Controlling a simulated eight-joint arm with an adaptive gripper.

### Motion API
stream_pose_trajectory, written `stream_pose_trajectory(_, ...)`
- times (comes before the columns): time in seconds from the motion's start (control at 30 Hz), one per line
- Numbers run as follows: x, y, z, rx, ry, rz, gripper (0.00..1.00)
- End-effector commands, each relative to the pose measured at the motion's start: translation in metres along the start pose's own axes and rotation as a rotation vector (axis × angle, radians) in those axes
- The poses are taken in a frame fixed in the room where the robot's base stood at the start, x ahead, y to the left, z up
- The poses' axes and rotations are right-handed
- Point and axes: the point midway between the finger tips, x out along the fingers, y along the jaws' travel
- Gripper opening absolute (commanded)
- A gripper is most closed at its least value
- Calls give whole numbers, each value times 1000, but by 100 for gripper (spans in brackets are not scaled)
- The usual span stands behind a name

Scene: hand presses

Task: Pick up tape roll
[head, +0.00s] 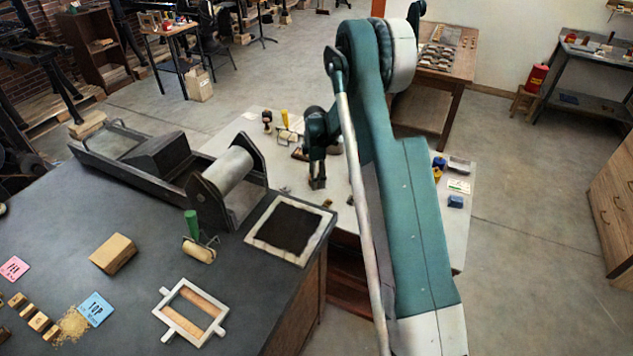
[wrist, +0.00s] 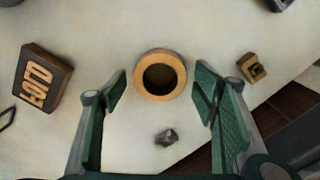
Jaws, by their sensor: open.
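In the wrist view, the tape roll is a tan ring (wrist: 160,96) with a dark centre, lying flat on a pale tabletop (wrist: 110,30). My gripper (wrist: 162,86) is open and empty. Its two green fingers stand left and right of the roll in the picture, with a gap on each side. In the head view, my gripper (head: 317,182) hangs over the pale table behind the dark bench. I cannot make out the tape roll there; the gripper may hide it.
In the wrist view, a dark block with raised tan letters (wrist: 43,78) lies left, a small wooden block (wrist: 251,68) right near the table edge, and a grey metal piece (wrist: 166,136) between the fingers. In the head view, the dark bench (head: 120,210) with a roller press stands nearer.

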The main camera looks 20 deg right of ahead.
Motion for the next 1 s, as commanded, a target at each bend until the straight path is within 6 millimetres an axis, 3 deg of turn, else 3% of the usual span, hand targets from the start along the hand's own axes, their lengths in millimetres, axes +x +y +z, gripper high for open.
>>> stream_pose_trajectory(0.37,0,0,0,0,0,0,60)
stream_pose_trajectory(0.6,0,0,0,0,0,0,31)
stream_pose_trajectory(1.0,-3,0,0,0,0,0,30)
